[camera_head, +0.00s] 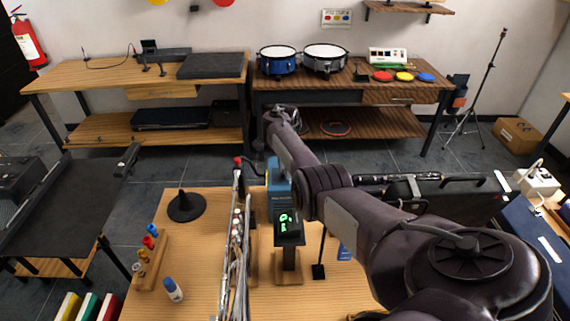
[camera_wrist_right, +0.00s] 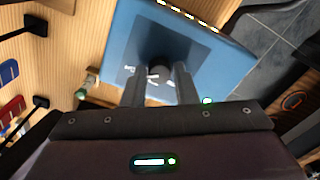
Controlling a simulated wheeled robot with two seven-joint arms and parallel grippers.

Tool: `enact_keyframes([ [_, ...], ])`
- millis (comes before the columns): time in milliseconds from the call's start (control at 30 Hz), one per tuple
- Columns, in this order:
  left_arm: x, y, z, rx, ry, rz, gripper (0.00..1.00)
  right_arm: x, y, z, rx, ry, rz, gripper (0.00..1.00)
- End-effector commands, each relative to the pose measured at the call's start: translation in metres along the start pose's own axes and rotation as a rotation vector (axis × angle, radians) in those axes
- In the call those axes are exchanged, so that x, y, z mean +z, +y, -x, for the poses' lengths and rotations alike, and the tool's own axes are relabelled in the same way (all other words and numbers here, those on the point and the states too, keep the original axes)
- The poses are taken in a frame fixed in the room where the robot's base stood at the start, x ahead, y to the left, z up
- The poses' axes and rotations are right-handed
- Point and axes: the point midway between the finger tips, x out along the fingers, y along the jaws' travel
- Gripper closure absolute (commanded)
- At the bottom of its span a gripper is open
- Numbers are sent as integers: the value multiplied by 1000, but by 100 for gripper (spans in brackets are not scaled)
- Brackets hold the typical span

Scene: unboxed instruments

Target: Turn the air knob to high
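A blue box-shaped unit (camera_wrist_right: 188,40) fills the top middle of the right wrist view, with a row of small lit marks along one edge. A dark round knob (camera_wrist_right: 161,58) stands on its face, with white lettering beside it too blurred to read. My right gripper (camera_wrist_right: 162,74) has its two fingers apart, one on either side of the knob; contact cannot be made out. In the head view the blue unit (camera_head: 278,186) stands on the front wooden table, partly hidden by my right arm, and the gripper's fingers are hidden. My left gripper does not show.
A black case (camera_head: 440,192) is on the right.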

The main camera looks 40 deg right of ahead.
Motion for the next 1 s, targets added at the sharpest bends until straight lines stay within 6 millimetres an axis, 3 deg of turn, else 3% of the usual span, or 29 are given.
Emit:
enact_keyframes([
  [133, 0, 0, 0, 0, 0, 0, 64, 0, 0, 0, 0, 0, 1, 55],
  [467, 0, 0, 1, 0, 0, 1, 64, 0, 0, 5, 0, 1, 1, 55],
  [800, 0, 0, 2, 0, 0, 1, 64, -1, -1, 57, -2, 2, 1, 55],
  [1000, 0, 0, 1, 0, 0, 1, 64, 0, -1, 76, -1, 1, 1, 55],
])
